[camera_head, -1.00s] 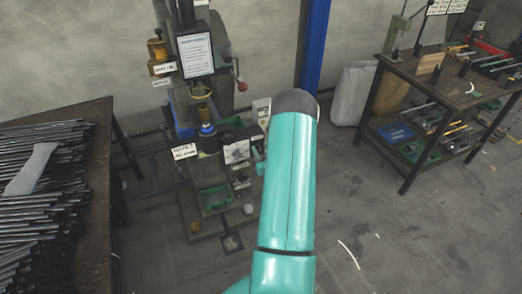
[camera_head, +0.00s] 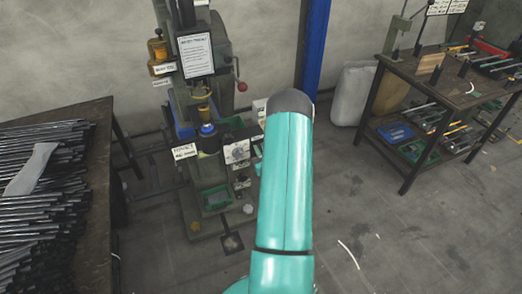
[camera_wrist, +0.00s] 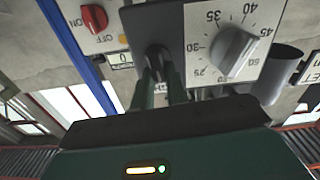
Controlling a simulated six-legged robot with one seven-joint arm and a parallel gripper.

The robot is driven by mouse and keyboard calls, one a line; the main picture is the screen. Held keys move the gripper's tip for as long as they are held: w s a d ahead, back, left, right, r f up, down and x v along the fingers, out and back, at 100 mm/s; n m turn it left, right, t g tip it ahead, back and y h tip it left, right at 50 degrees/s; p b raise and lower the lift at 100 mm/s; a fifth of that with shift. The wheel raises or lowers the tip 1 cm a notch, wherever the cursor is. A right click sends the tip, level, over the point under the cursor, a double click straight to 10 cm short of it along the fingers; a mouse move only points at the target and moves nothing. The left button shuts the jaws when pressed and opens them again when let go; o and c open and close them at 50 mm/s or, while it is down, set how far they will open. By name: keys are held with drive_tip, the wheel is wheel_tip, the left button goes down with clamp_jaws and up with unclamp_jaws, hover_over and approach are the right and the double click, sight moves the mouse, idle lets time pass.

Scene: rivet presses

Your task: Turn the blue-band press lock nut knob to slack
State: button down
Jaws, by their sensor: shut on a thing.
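The press with the blue band (camera_head: 207,129) stands at the centre left in the head view. My gripper (camera_wrist: 159,77) shows in the wrist view. Its two green fingers are shut on a small dark knob (camera_wrist: 156,57) on a dark panel. The knob is mostly hidden between the fingers, and I cannot read its setting or tell for certain that it is the lock nut knob. In the head view my teal arm covers the gripper and the press's right side.
In the wrist view, a grey dial knob (camera_wrist: 234,50) on a numbered scale is right of my fingers. A red ON/OFF switch (camera_wrist: 94,18) is upper left. A rod-laden table (camera_head: 88,160) stands left and a tool bench (camera_head: 440,85) right in the head view.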

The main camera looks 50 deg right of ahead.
drive_tip(key=shift+w+a+f+n, duration=0.1)
drive_tip(key=shift+a+f+n, duration=0.1)
drive_tip(key=shift+n, duration=2.45)
drive_tip(key=shift+w+a+f+n, duration=0.15)
drive_tip(key=shift+f+n, duration=0.1)
drive_tip(key=shift+n, duration=2.45)
drive_tip(key=shift+w+a+f+n, duration=0.1)
drive_tip(key=shift+a+f+n, duration=0.1)
drive_tip(key=shift+n, duration=2.45)
drive_tip(key=shift+s, duration=0.1)
drive_tip(key=c, duration=1.4)
unclamp_jaws()
drive_tip(key=v, duration=1.3)
drive_tip(key=shift+s+a, duration=0.15)
drive_tip(key=shift+s, duration=0.15)
